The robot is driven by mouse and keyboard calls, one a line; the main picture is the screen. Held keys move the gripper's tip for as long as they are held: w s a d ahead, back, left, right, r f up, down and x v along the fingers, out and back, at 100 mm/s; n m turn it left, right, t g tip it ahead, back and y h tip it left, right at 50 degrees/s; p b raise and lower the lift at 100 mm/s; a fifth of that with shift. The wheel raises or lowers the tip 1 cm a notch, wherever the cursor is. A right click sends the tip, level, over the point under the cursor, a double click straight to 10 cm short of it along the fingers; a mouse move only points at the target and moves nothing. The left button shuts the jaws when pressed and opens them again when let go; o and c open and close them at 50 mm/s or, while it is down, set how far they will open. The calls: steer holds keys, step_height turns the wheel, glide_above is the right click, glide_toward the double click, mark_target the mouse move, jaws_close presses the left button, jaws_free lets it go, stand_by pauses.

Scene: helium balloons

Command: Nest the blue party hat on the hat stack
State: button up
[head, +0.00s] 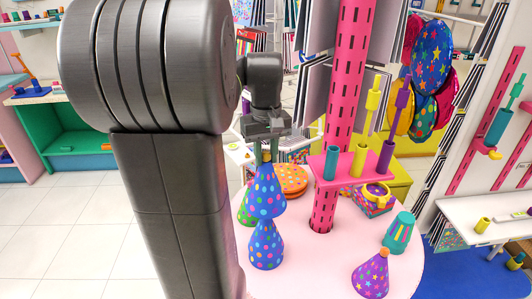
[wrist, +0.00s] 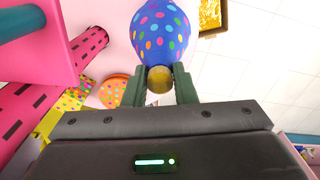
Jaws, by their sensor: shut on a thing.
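My gripper (head: 266,152) is shut on the yellow tip of a blue party hat (head: 265,190) with coloured dots, which hangs upright, rim down. In the wrist view the jaws (wrist: 159,88) pinch the yellow tip, and the blue hat (wrist: 160,28) extends away beyond them. A second blue dotted cone (head: 266,246) stands on the pink round table directly below the held hat in the head view. Its top is hidden by the held hat's rim. I cannot tell whether the two touch or how many hats the lower cone holds.
A pink slotted post (head: 350,90) with a peg shelf (head: 352,166) rises right of my gripper.

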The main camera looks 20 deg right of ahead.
mark_target(266, 195)
steer(key=shift+f+b, duration=4.2)
steer(key=shift+f, duration=2.95)
steer(key=o, duration=1.1)
steer(key=shift+r, duration=0.15)
step_height(266, 195, up, 14)
steer(key=shift+f+p, duration=0.2)
steer(key=shift+p, duration=0.4)
steer(key=shift+f, duration=0.1)
